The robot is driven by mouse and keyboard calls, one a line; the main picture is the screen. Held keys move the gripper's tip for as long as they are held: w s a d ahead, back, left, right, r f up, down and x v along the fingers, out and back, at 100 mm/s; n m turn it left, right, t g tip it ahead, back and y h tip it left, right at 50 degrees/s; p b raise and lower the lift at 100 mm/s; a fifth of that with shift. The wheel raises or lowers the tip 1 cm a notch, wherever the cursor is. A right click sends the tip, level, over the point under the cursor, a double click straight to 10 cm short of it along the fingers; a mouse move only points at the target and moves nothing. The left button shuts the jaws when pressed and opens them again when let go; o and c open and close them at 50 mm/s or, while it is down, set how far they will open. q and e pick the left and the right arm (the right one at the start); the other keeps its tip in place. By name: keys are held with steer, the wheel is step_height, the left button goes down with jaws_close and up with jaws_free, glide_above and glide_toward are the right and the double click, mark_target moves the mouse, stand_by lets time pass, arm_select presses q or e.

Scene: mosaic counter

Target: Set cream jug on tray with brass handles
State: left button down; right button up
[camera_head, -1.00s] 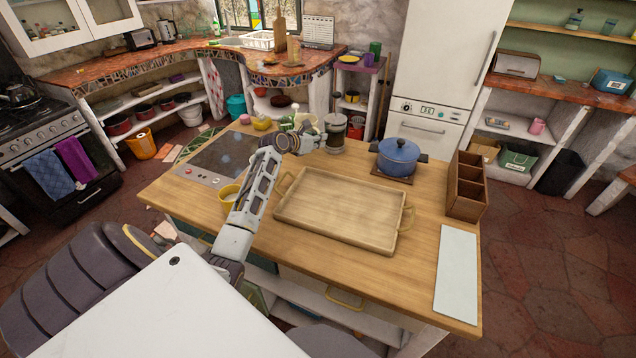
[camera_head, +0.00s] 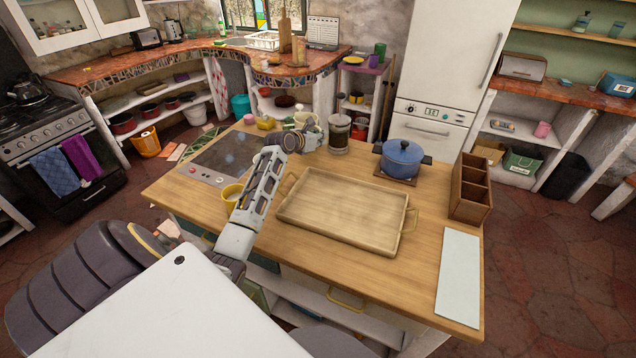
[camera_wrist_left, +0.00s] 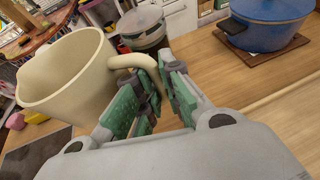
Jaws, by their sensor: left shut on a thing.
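The cream jug (camera_wrist_left: 72,78) is large in the left wrist view, with its handle (camera_wrist_left: 135,63) between the green-padded fingers of my left gripper (camera_wrist_left: 152,92). The gripper is shut on the handle. In the head view my left gripper (camera_head: 311,135) is at the far side of the island, and the jug (camera_head: 300,119) is mostly hidden behind it. The wooden tray with brass handles (camera_head: 340,212) lies empty on the island, nearer than the gripper and to its right. My right gripper is not in view.
A yellow mug (camera_head: 231,196) is beside my left arm. A white board (camera_head: 458,276) lies at the right front.

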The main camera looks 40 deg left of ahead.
arm_select(q)
step_height(320, 180, down, 6)
stand_by(0.6)
steer(key=shift+f, duration=0.1)
steer(key=shift+f, duration=1.85)
steer(key=c, duration=1.6)
jaws_free()
steer(key=shift+f, duration=0.15)
steer(key=shift+o, duration=0.2)
steer(key=shift+s, duration=0.15)
